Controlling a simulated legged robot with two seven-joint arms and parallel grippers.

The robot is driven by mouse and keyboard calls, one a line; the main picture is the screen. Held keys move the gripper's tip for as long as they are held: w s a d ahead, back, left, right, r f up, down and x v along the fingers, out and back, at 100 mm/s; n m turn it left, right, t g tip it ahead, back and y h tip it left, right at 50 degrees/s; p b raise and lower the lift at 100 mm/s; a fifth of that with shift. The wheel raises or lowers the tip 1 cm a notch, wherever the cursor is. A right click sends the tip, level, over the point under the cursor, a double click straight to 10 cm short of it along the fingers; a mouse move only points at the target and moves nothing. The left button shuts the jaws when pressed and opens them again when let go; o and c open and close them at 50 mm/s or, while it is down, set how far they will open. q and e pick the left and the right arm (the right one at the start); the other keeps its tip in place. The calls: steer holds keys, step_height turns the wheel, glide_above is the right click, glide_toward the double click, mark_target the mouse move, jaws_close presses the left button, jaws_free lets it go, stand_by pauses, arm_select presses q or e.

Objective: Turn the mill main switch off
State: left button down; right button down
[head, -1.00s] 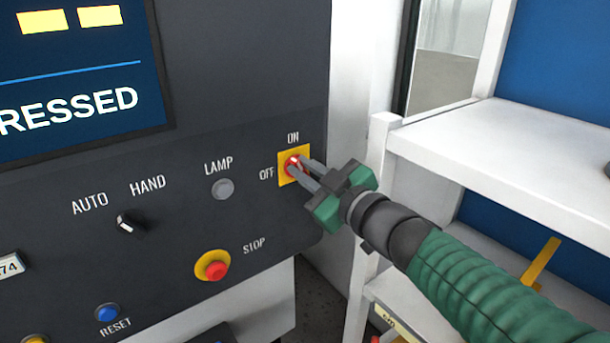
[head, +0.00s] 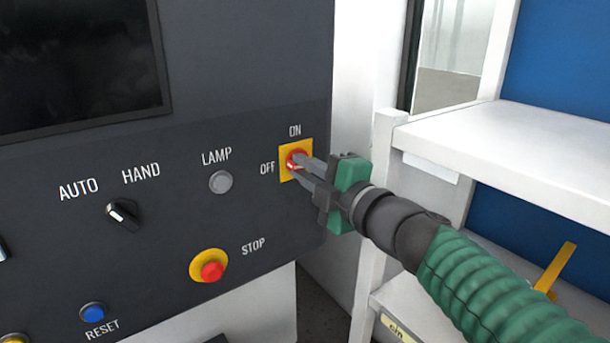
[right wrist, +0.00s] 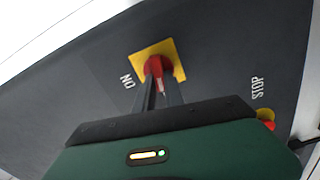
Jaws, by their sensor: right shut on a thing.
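The mill main switch is a red rotary knob (head: 296,160) on a yellow square plate (head: 285,173), with ON printed above it and OFF to its left. In the head view my right gripper (head: 303,165) reaches in from the right, its fingers closed on the red knob and partly hiding it. The right wrist view also shows the red knob (right wrist: 158,66) between the fingertips, on its yellow plate (right wrist: 141,57); its handle looks turned toward OFF, though the fingers hide part of it. The panel screen (head: 80,60) is dark. My left gripper is not in view.
The dark panel carries a STOP button (head: 211,268), a grey LAMP button (head: 221,182), an AUTO/HAND selector (head: 123,213) and a blue RESET button (head: 93,312). A white shelf (head: 500,150) stands close to my right arm.

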steer(key=shift+a+f+n+b, duration=0.15)
steer(key=shift+f+n+b, duration=0.25)
steer(key=shift+n, duration=0.6)
steer(key=shift+f, duration=0.1)
steer(key=c, duration=1.6)
jaws_free()
steer(key=shift+s, duration=0.1)
steer(key=shift+o, duration=0.8)
steer(key=shift+s+r, duration=0.15)
steer(key=shift+r, duration=0.1)
steer(key=shift+f, duration=0.1)
